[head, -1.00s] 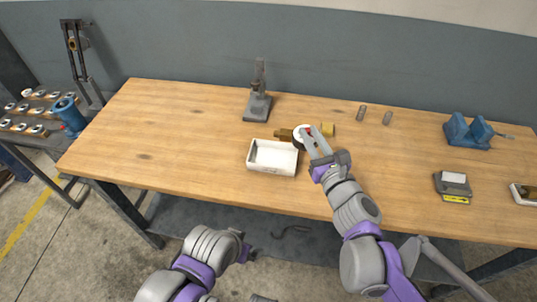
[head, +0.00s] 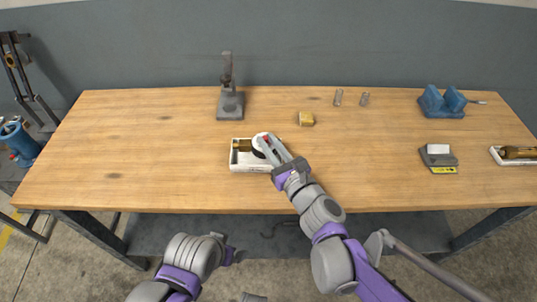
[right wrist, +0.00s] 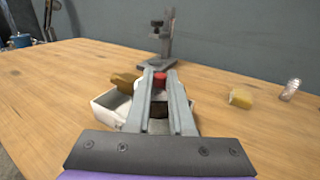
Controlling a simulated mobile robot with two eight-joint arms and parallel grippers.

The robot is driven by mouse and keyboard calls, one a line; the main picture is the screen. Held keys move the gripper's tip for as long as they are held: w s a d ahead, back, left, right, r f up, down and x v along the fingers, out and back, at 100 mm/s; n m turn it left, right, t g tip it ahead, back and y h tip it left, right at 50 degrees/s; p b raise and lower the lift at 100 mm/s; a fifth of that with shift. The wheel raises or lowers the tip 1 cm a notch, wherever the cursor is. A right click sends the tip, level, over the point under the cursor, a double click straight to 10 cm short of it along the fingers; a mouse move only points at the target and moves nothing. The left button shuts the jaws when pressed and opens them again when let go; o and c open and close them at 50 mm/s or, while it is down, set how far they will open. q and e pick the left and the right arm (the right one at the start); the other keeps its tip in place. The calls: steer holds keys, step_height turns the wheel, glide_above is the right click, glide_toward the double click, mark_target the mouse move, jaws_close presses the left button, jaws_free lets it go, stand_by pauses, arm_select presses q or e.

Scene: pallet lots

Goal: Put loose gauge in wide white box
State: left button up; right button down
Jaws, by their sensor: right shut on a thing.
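The loose gauge has a brass stem (head: 243,146) and a pale round body with a red spot. My right gripper (head: 266,144) is shut on it. In the head view the gauge lies over the wide white box (head: 248,168), stem pointing left. In the right wrist view the brass stem (right wrist: 124,82) shows above the far rim of the white box (right wrist: 104,108), and the fingers (right wrist: 160,84) hide much of the gauge. I cannot tell whether it touches the box floor. My left arm is low in front of the table; its fingers are hidden.
A grey stand (head: 230,103) is behind the box. Farther right are a blue V-shaped holder (head: 441,102), a grey device (head: 438,158) and a white tray (head: 497,153) holding a brass part. The table's left is clear.

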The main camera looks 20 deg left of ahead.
steer(key=shift+f+b, duration=0.6)
steer(key=shift+f, duration=1.25)
steer(key=shift+f, duration=0.15)
steer(key=c, duration=0.8)
jaws_free()
steer(key=shift+r, duration=0.2)
steer(key=shift+s+d, duration=0.25)
steer(key=shift+s, duration=0.05)
steer(key=p+v, duration=0.1)
steer(key=v, duration=1)
steer(key=shift+s, duration=0.15)
